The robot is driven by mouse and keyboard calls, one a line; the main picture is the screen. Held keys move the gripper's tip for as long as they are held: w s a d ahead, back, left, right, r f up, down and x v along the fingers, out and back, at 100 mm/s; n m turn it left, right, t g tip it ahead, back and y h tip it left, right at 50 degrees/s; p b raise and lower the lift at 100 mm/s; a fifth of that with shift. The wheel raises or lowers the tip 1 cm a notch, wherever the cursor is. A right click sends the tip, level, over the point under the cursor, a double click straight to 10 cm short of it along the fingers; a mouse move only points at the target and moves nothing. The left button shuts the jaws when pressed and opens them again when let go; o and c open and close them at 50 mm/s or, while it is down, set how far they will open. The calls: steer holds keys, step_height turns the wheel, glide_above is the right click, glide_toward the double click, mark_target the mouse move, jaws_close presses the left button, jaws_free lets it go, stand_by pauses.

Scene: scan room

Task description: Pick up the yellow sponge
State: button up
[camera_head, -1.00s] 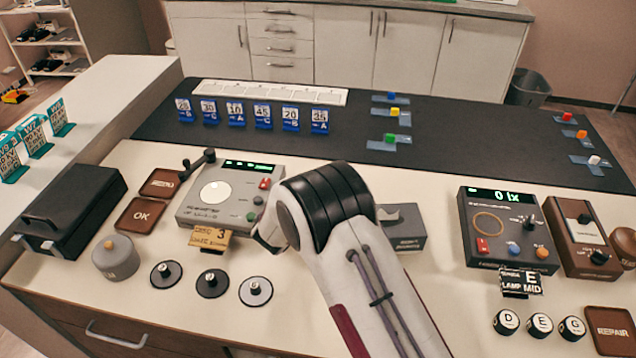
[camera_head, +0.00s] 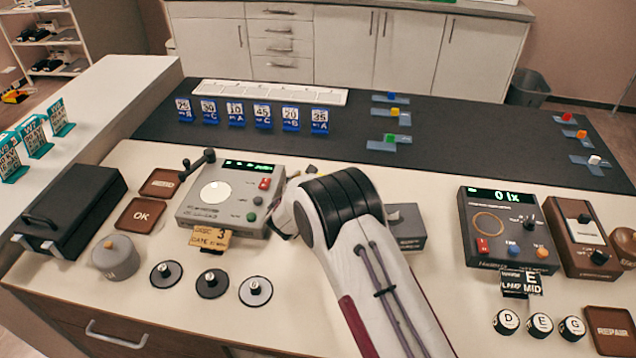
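I cannot make out a yellow sponge for certain in the head view. A small yellow block (camera_head: 395,113) sits on a blue holder on the dark mat, but I cannot tell that it is a sponge. My gripper (camera_head: 283,218) is low over the counter, just right of the grey dial device (camera_head: 225,197). My own arm hides most of it, so its fingers and whatever is between them do not show clearly.
A yellow tag (camera_head: 211,239) hangs at the dial device's front. Three round discs with knobs (camera_head: 212,283) lie in front. A light meter (camera_head: 506,230) stands to the right. A black case (camera_head: 70,212) is at left. The dark mat (camera_head: 340,130) has bare room.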

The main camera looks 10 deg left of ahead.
stand_by(0.3)
steer(key=c, duration=0.8)
steer(key=shift+c, duration=0.2)
steer(key=shift+r, duration=0.2)
steer(key=shift+r, duration=4.85)
